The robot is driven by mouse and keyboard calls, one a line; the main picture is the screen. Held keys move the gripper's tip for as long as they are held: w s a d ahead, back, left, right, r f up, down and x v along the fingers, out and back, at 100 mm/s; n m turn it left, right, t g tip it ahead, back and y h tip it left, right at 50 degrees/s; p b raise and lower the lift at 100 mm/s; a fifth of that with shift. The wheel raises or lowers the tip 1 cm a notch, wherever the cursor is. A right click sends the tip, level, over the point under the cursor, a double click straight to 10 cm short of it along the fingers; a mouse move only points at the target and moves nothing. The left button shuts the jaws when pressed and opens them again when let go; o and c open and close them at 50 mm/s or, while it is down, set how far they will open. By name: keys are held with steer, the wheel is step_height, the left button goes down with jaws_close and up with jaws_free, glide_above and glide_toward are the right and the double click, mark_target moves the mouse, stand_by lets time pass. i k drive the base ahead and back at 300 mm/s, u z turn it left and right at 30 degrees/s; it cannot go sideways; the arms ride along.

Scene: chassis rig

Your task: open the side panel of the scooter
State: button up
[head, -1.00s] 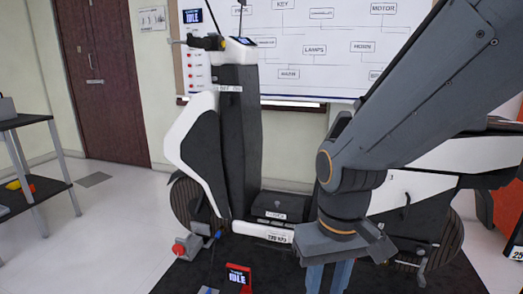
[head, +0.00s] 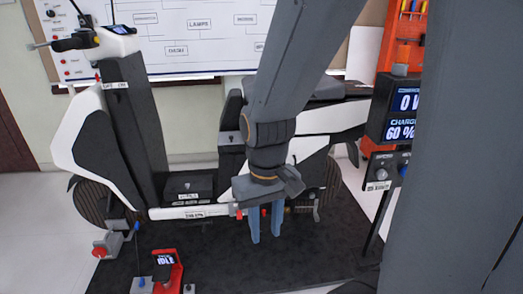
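The white and black scooter (head: 80,140) stands on a dark mat, its front at the left and its rear behind my arm. The white side panel (head: 310,148) at its rear is partly covered by my arm, and I cannot make out its handle or whether it is fully shut. My gripper (head: 266,236) points down in front of the scooter, below the panel. Its two blue fingers are apart with nothing between them. They appear clear of the scooter.
A charger post (head: 392,118) with a "60 %" display stands at the right. A red stand with an "IDLE" display (head: 166,262) is at the front left. A red tool board (head: 405,35) is behind. The dark mat (head: 225,265) is bare around the front middle.

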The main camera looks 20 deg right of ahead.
mark_target(308, 155)
steer(key=u, duration=0.25)
steer(key=k, duration=0.55)
steer(key=z, duration=1.35)
steer(key=i, duration=0.5)
steer(key=u, duration=0.05)
